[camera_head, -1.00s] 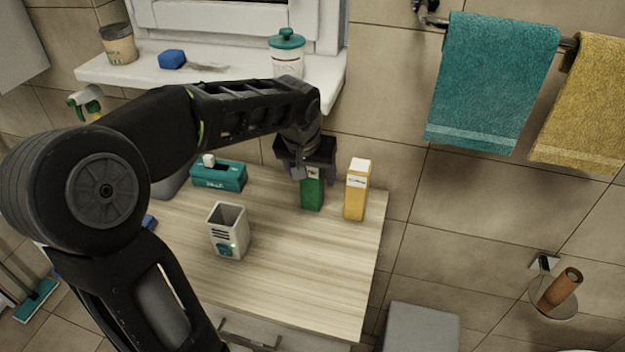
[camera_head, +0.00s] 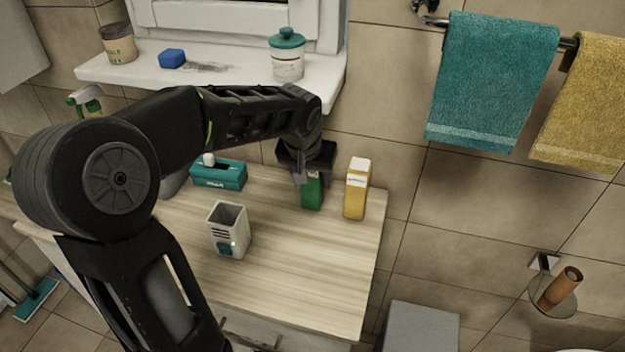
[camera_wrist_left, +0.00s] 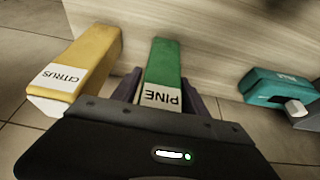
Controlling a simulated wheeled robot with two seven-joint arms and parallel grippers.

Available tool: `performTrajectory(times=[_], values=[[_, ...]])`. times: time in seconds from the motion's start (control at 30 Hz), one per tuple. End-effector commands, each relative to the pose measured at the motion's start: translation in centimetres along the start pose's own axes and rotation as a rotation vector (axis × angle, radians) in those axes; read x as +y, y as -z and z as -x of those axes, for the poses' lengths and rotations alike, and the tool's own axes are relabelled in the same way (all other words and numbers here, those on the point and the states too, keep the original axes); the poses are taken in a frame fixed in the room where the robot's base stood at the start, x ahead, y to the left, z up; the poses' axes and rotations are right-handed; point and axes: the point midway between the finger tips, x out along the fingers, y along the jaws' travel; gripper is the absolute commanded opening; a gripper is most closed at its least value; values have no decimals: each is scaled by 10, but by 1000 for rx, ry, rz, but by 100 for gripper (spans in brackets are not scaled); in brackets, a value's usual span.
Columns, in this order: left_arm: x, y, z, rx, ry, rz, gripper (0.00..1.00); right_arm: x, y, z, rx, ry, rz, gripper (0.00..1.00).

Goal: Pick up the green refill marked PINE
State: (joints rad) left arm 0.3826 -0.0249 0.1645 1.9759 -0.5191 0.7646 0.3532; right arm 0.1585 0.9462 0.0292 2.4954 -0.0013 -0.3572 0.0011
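The green refill marked PINE (camera_head: 312,192) stands upright on the wooden counter near its back right. In the left wrist view the green refill (camera_wrist_left: 164,68) shows its white PINE label nearest the palm. My left gripper (camera_head: 311,178) is above it, pointing down, with one finger on each side of the refill's upper part. In the wrist view my left gripper (camera_wrist_left: 163,88) looks open, with narrow gaps beside the refill. The palm hides part of the refill's top in the head view. My right gripper is out of view.
A yellow CITRUS refill (camera_head: 356,190) stands close to the right. A teal box (camera_head: 219,176) and a grey-white open container (camera_head: 228,230) stand to the left on the counter (camera_head: 300,270). A windowsill (camera_head: 230,75) with a jar (camera_head: 287,58) is behind my arm.

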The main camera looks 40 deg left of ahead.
Motion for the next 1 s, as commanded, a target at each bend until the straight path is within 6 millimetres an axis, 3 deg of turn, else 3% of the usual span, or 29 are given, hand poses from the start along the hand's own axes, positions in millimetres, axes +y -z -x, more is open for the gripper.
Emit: performTrajectory(times=[0.6, 1.0], values=[[0, 0, 0, 0, 0, 0, 0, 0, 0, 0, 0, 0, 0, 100], [0, 1, 2, 1, 0, 0, 0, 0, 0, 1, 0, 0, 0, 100]])
